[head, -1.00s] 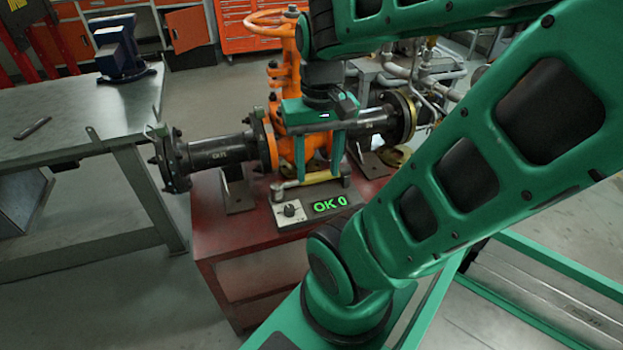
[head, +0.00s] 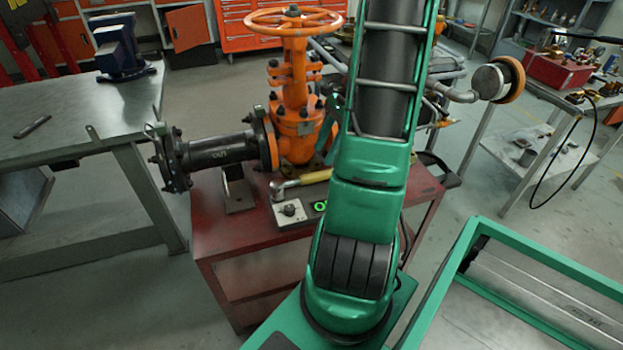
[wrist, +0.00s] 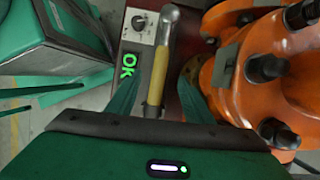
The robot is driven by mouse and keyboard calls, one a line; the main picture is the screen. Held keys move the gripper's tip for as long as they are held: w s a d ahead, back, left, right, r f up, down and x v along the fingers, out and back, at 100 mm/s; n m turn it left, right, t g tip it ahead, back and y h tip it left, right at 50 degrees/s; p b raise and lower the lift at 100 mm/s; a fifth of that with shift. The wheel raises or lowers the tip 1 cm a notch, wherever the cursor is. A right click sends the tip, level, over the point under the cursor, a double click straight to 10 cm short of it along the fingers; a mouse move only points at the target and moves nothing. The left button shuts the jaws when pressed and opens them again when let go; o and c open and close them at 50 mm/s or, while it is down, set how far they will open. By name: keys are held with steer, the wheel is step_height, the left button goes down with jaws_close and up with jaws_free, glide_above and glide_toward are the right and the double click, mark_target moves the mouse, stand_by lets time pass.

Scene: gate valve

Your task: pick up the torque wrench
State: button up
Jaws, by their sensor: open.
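My gripper is open, with one green finger on each side of the handle's line. I cannot tell whether the fingers reach down to the handle's height. In the head view my arm hides most of the gripper and the handle's far end.
The orange gate valve (head: 296,95) stands behind the wrench, and its orange body (wrist: 265,70) is close to my right finger in the wrist view. A black flanged pipe (head: 215,151) extends left. The red bench (head: 222,222) has bare space at its front left.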

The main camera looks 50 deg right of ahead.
mark_target(314, 176)
steer(key=shift+d+f, duration=0.2)
steer(key=shift+f, duration=0.15)
steer(key=shift+w+f+m, duration=0.1)
steer(key=shift+f+m, duration=0.2)
steer(key=shift+f, duration=0.05)
steer(key=x, duration=1)
steer(key=shift+a, duration=0.1)
steer(key=shift+r, duration=0.1)
steer(key=shift+c, duration=0.6)
jaws_close()
